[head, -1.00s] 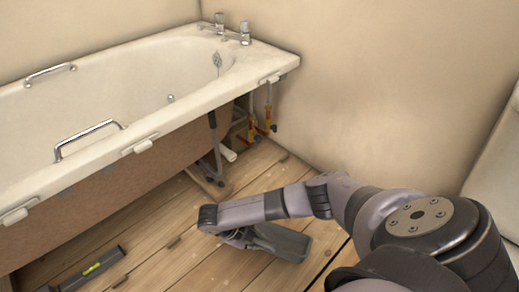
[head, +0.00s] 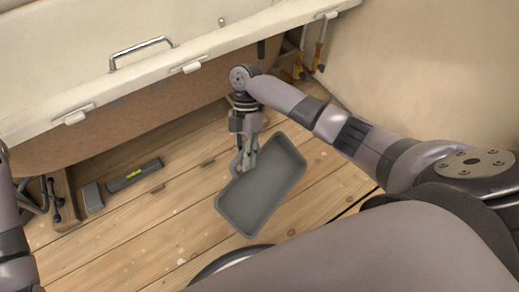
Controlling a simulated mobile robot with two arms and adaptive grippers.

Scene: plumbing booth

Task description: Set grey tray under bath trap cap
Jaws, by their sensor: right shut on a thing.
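The grey tray (head: 268,197) is a shallow rectangular pan with a raised rim, its open side facing up. My right gripper (head: 246,166) points down at the tray's upper left rim and is shut on it. The tray is over the floorboards in front of the bath; I cannot tell whether it touches them. The bath trap cap is not visible; my right arm covers part of the opening under the bath. Part of my left arm shows at the left edge, but its gripper is out of view.
The bath (head: 130,55) and its brown side board (head: 110,130) run along the back. Orange-handled valves (head: 299,66) hang at its right end. A spirit level (head: 134,175) and a small grey block (head: 92,197) lie on the floor at left. Floorboards (head: 160,240) left of the tray are clear.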

